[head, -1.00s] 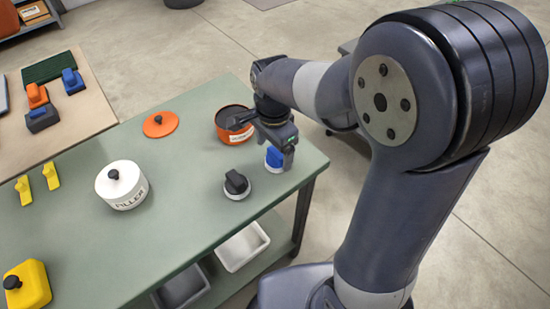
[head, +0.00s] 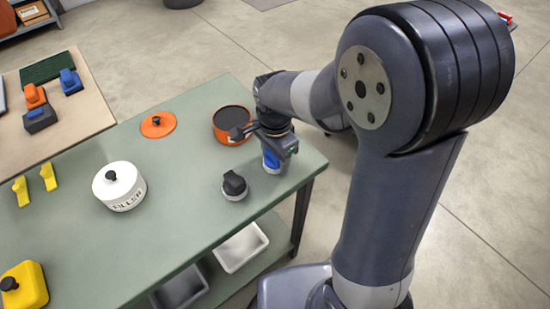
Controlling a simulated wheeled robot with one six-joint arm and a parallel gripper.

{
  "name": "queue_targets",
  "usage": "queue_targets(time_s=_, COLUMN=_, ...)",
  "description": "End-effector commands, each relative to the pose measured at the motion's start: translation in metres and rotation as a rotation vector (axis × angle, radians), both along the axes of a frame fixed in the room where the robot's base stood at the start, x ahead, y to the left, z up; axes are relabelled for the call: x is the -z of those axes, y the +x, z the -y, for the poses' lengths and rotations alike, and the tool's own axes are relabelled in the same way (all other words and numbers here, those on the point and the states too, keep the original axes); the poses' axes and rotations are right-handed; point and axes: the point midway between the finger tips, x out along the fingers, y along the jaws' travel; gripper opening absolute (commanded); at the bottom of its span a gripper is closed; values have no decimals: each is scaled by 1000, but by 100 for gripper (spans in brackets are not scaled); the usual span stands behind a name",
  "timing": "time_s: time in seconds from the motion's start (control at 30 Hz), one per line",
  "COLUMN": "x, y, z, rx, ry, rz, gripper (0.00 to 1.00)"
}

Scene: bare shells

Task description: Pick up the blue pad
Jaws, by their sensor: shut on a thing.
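The blue pad (head: 271,160), a blue-handled piece with a pale base, is at the right end of the green table, beside the orange pot. My gripper (head: 278,151) is right over it and shut on its blue upper part. The gripper hides part of the handle. I cannot tell whether the base touches the table or is slightly above it.
A similar black pad (head: 234,187) stands just left and in front. The orange pot (head: 231,124) is close behind my gripper. An orange lid (head: 158,124) and white filler pot (head: 119,187) are further left. The table's right edge (head: 316,170) is near.

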Motion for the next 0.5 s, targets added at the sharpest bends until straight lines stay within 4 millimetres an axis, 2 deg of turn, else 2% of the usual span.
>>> queue_targets(time_s=0.1, x=0, y=0, z=0, rx=0, ry=0, rz=0, gripper=33)
queue_targets(time_s=0.33, x=-2, y=0, z=0, rx=0, ry=1, rz=1, gripper=33)
queue_targets(time_s=0.5, x=-24, y=1, z=0, rx=0, ry=2, rz=5, gripper=33)
